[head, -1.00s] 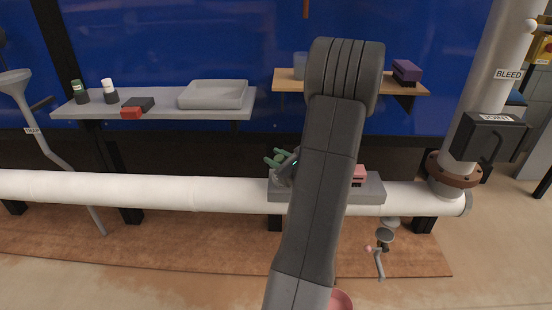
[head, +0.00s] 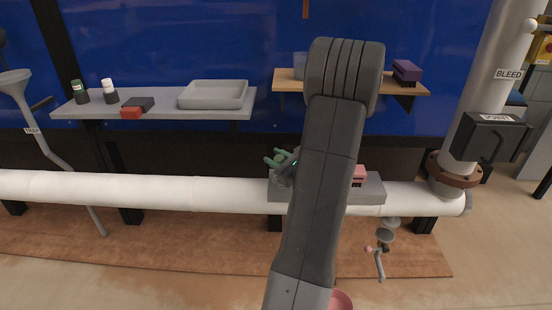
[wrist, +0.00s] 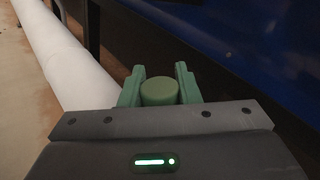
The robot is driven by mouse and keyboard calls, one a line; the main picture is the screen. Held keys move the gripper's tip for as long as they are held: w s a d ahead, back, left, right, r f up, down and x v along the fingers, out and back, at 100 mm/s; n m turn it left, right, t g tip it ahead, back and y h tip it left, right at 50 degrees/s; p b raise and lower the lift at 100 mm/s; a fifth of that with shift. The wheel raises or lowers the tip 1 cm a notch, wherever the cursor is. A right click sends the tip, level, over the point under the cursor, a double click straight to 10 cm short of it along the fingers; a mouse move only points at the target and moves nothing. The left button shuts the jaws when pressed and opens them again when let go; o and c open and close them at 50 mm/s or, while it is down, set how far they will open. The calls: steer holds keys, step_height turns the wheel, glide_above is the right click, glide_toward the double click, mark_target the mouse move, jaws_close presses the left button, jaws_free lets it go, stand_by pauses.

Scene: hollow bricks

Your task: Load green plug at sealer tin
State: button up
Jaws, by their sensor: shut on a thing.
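The green plug (wrist: 159,92) is a short green cylinder held upright between the two green fingers of my gripper (wrist: 159,74) in the wrist view. In the head view my gripper (head: 273,157) is partly hidden behind my arm and sits above the left end of the grey block on the white pipe. The plug shows there as a small green shape (head: 281,158). I cannot tell which thing is the sealer tin. A dark container with a green top (head: 80,92) and one with a white top (head: 110,92) stand on the left shelf.
The grey block (head: 369,190) on the white pipe (head: 130,189) carries a pink item (head: 358,175). A grey tray (head: 213,95) and a red and black item (head: 133,112) are on the left shelf. A purple box (head: 406,71) is on the wooden shelf.

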steer(key=shift+r+p, duration=2.4)
steer(key=shift+r, duration=1.1)
